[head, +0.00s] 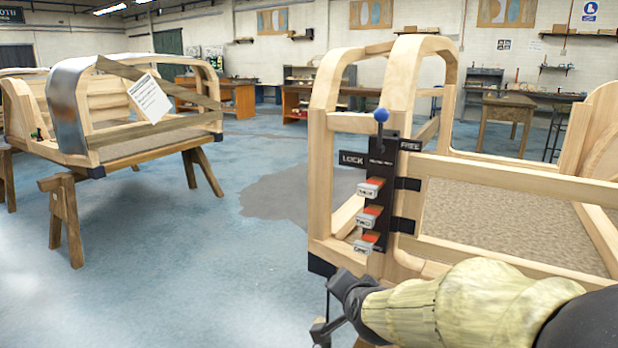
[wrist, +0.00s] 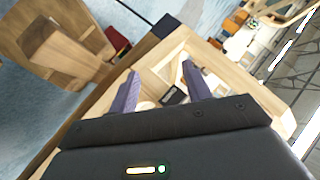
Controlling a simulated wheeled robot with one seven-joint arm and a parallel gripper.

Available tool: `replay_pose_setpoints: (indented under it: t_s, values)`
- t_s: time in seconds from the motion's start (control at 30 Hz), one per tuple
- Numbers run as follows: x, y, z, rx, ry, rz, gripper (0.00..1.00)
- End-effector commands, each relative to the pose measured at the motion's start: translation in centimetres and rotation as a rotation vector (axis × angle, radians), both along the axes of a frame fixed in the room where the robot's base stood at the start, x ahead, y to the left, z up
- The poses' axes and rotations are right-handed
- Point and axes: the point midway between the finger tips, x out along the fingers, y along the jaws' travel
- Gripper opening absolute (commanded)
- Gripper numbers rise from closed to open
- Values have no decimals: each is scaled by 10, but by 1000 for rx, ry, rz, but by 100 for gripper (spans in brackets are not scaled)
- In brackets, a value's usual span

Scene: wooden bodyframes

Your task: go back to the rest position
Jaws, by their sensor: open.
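My gripper (head: 338,305) is at the lower middle of the head view, below and in front of the near corner of a wooden bodyframe (head: 400,85). My arm, in a pale padded sleeve, reaches in from the lower right. In the wrist view the two fingers (wrist: 160,72) stand apart with nothing held between them. Pale frame timber (wrist: 170,60) shows beyond them. A black panel (head: 380,195) on the frame's corner post carries a blue-knobbed lever (head: 381,116), LOCK and FREE labels, and three red-and-white switches. I cannot tell if the gripper touches the frame.
Another bodyframe (head: 130,110) stands on wooden trestles (head: 68,220) at the left, with a white sheet (head: 149,98) on it. Workbenches (head: 320,100) line the back. Open blue floor (head: 190,270) lies left of my gripper.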

Motion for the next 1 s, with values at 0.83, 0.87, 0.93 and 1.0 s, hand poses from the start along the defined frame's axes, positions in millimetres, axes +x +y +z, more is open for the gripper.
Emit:
replay_pose_setpoints:
  t_s: [0.83, 0.87, 0.93, 1.0]
  values:
    - [-164, -76, -64, -529, 693, 599, 49]
    - [-164, -76, -58, -528, 693, 598, 49]
    - [-164, -76, -41, -528, 692, 598, 49]
    - [-164, -76, -24, -528, 691, 598, 49]
